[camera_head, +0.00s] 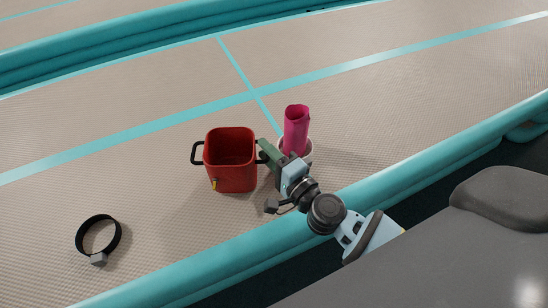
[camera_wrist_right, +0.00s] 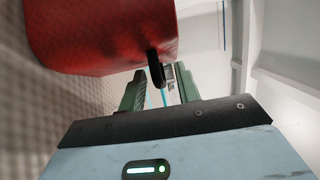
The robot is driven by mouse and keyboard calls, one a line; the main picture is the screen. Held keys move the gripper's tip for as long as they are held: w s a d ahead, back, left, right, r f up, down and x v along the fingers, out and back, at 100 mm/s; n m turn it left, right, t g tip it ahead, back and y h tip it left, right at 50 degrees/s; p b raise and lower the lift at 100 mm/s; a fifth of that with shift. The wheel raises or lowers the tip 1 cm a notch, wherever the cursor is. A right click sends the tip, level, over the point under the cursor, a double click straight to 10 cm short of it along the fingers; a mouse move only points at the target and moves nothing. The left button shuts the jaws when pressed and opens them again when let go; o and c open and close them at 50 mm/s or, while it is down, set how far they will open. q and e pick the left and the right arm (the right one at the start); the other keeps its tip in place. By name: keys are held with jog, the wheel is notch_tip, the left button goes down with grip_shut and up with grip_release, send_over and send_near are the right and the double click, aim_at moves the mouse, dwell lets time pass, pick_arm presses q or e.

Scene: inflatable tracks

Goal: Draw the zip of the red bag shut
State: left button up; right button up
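The red bag (camera_head: 232,178) stands upright on the beige mat in the head view, its top open and its inside showing. A black handle loop is on each side, and a small yellow tab (camera_head: 214,184) hangs at its front left corner. My right gripper (camera_head: 262,151) is at the bag's right side, by the right handle. In the right wrist view the red bag (camera_wrist_right: 100,35) fills the upper left. The green fingers (camera_wrist_right: 160,85) stand apart, with the black handle (camera_wrist_right: 155,69) showing between or just beyond them; contact is unclear. My left gripper is not in view.
A pink roll (camera_head: 296,130) stands in a pale cup (camera_head: 309,152) close to my right gripper, partly behind it. A black strap loop (camera_head: 98,235) with a grey buckle lies at the lower left. A teal inflated edge (camera_head: 220,264) borders the mat.

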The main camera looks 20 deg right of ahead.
grip_shut()
dwell(1.3)
